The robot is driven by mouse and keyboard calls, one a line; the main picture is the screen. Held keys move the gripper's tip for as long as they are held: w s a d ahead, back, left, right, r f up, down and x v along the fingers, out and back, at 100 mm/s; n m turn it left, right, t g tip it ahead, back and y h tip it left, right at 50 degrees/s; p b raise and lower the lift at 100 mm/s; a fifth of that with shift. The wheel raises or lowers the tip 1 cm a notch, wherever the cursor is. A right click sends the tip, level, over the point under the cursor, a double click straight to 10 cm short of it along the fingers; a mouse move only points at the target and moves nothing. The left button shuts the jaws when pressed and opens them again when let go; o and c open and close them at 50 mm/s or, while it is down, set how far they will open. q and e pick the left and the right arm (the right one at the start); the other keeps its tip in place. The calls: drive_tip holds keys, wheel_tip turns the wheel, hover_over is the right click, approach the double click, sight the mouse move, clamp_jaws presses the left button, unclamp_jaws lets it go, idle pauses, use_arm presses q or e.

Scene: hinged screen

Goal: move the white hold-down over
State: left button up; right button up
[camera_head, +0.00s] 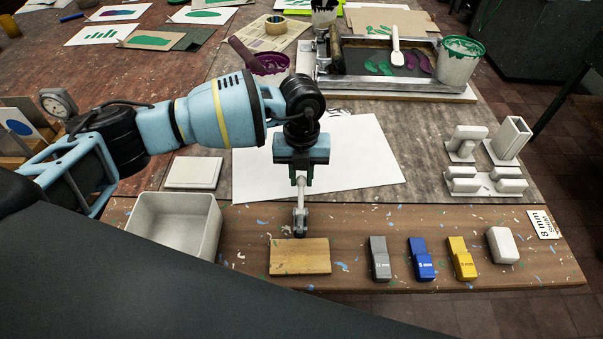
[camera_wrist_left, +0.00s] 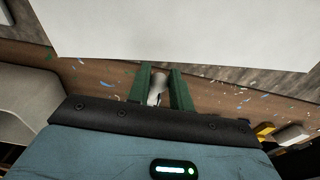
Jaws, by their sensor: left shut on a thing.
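My left gripper (camera_head: 301,186) reaches down over the front edge of the white paper sheet. It is shut on a slim whitish rod-like piece (camera_head: 301,205) with a dark grey lower end, just behind a flat wooden block (camera_head: 300,257). In the left wrist view the green fingers (camera_wrist_left: 164,88) hold this pale piece (camera_wrist_left: 157,88) between them. I cannot tell whether its lower end touches the board. A white rounded block (camera_head: 502,245) lies at the right end of a row with stepped grey (camera_head: 380,259), blue (camera_head: 421,259) and yellow (camera_head: 462,258) blocks. My right gripper is not in view.
A pale open bin (camera_head: 172,222) stands on the left of the wooden board. White fixture parts (camera_head: 487,181) and an "8 mm" card (camera_head: 543,224) are at the right. A framed screen (camera_head: 390,65), a paint tub (camera_head: 459,62) and a purple pot (camera_head: 270,68) stand behind.

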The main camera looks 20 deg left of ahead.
use_arm(q)
drive_tip(key=shift+w+a+f, duration=0.1)
drive_tip(key=shift+w+f, duration=0.05)
drive_tip(key=shift+f, duration=0.4)
drive_tip(key=shift+w+f, duration=0.15)
drive_tip(key=shift+f, duration=0.35)
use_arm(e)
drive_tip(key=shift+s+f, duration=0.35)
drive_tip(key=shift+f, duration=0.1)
use_arm(q)
drive_tip(key=shift+f+b, duration=0.35)
drive_tip(key=shift+f, duration=0.45)
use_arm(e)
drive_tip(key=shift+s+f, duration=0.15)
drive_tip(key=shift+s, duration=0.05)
use_arm(q)
drive_tip(key=o, duration=0.8)
drive_tip(key=shift+f, duration=0.15)
drive_tip(key=shift+o, duration=0.2)
